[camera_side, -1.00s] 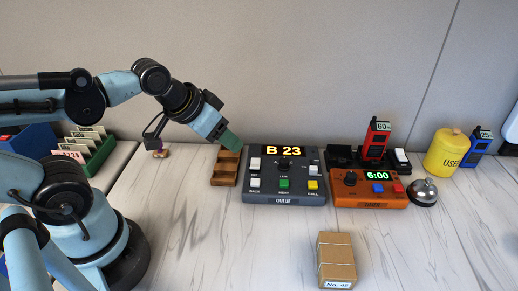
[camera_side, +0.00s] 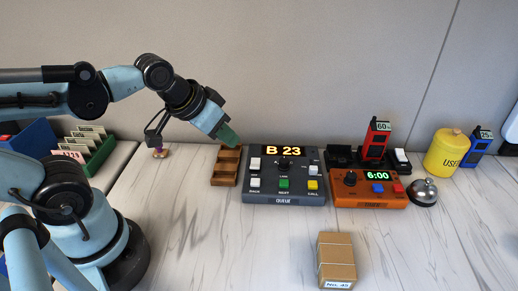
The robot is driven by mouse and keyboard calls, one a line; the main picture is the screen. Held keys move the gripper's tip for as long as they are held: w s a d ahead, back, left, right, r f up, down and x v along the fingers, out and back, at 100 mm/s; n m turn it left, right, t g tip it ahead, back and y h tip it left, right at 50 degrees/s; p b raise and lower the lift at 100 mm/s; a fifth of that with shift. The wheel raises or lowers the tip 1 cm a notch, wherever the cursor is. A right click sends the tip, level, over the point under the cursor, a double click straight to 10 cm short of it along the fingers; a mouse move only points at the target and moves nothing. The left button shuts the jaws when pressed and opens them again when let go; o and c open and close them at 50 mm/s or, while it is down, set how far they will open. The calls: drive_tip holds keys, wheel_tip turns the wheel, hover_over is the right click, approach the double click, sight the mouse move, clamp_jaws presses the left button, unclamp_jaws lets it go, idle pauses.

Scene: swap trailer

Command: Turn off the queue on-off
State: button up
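The dark grey queue box (camera_side: 286,200) lies on the counter in the middle of the side view. Its lit display (camera_side: 283,150) reads "B 23". It carries a black knob (camera_side: 284,164), white switches, a green button (camera_side: 284,183) and a yellow button (camera_side: 313,185). A white switch (camera_side: 255,164) sits at its upper left and a smaller one (camera_side: 314,169) at its right. Which of these is the on-off is too small to read. My gripper (camera_side: 228,136) has green tips and hangs above the wooden tray, left of the queue box. Whether its fingers are open or shut does not show.
A brown wooden tray (camera_side: 226,167) stands left of the queue box. An orange timer box (camera_side: 367,201) showing "6:00" and a bell (camera_side: 423,192) stand right. A parcel (camera_side: 336,258) lies in front. A yellow canister (camera_side: 444,153) stands at back right.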

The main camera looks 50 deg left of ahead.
drive_tip(key=shift+w+r+n, duration=0.3)
drive_tip(key=shift+r, duration=0.1)
drive_tip(key=shift+c, duration=1.1)
drive_tip(key=w+r+n+g, duration=0.1)
drive_tip(key=n, duration=0.1)
drive_tip(key=w+r+n+g, duration=0.1)
drive_tip(key=w+g, duration=0.1)
drive_tip(key=w+r+n+g, duration=0.1)
drive_tip(key=w+n, duration=0.1)
drive_tip(key=shift+d+r+n+y, duration=0.3)
drive_tip(key=shift+d+r+y, duration=0.05)
drive_tip(key=shift+y, duration=0.05)
clamp_jaws()
drive_tip(key=shift+w+d+r+n+g, duration=0.1)
drive_tip(key=shift+w+r+n+g, duration=0.05)
drive_tip(key=shift+w+n+g, duration=0.4)
drive_tip(key=shift+w+d+r+n+g, duration=0.15)
drive_tip(key=shift+w+n+g, duration=0.15)
drive_tip(key=shift+n, duration=0.35)
drive_tip(key=shift+a, duration=0.1)
